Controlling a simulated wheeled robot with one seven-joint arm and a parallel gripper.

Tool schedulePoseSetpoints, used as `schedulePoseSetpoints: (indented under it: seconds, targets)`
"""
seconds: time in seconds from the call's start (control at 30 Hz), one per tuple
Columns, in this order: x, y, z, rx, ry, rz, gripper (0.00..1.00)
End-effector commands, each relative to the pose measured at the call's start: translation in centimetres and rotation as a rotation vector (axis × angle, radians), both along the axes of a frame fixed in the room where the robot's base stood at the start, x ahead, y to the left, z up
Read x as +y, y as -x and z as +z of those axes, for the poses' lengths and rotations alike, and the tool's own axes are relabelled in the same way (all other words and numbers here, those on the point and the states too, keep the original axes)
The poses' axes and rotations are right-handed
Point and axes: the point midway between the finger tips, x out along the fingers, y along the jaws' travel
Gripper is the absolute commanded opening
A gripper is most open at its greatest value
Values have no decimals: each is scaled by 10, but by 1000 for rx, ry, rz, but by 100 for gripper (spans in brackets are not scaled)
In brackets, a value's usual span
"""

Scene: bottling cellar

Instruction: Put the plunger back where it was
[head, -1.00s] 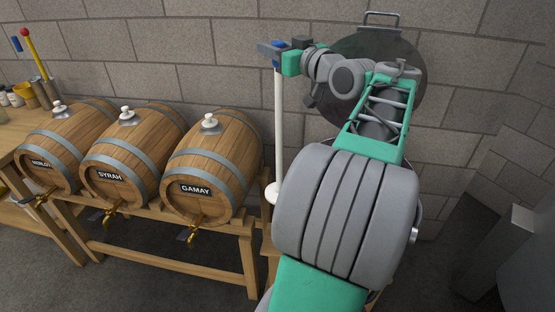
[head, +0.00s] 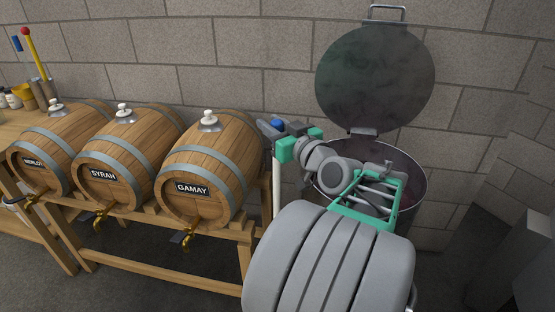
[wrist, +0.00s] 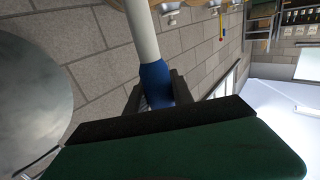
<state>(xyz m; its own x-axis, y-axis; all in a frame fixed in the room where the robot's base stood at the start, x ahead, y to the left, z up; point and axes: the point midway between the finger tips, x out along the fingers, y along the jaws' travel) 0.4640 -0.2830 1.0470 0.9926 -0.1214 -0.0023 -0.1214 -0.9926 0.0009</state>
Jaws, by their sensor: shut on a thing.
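The plunger is a long white rod (head: 277,185) with a blue grip (head: 278,124) at its top. My gripper (head: 275,134) is shut on the blue grip, and the rod hangs upright between the Gamay barrel and the open vat. Its lower end is hidden behind my arm in the head view. In the wrist view the blue grip (wrist: 156,82) sits between the dark fingers of my gripper (wrist: 156,95), with the white rod (wrist: 140,35) running away from them. Which spot the plunger came from does not show.
An open metal vat (head: 412,185) stands right of the plunger, its round lid (head: 375,75) raised against the block wall. The Gamay barrel (head: 205,165) is close on the left, on a wooden rack (head: 150,274). Upright tubes (head: 43,90) with red-topped and blue-topped rods stand far left.

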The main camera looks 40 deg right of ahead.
Motion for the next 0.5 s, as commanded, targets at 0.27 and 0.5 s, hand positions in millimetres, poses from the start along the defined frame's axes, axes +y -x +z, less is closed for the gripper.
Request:
schedulePoseSetpoints:
  seconds: [0.27, 0.5]
  targets:
    - [-41, -37, -29, 0, -4, 3, 0]
    - [-65, -58, -67, 0, -2, 3, 0]
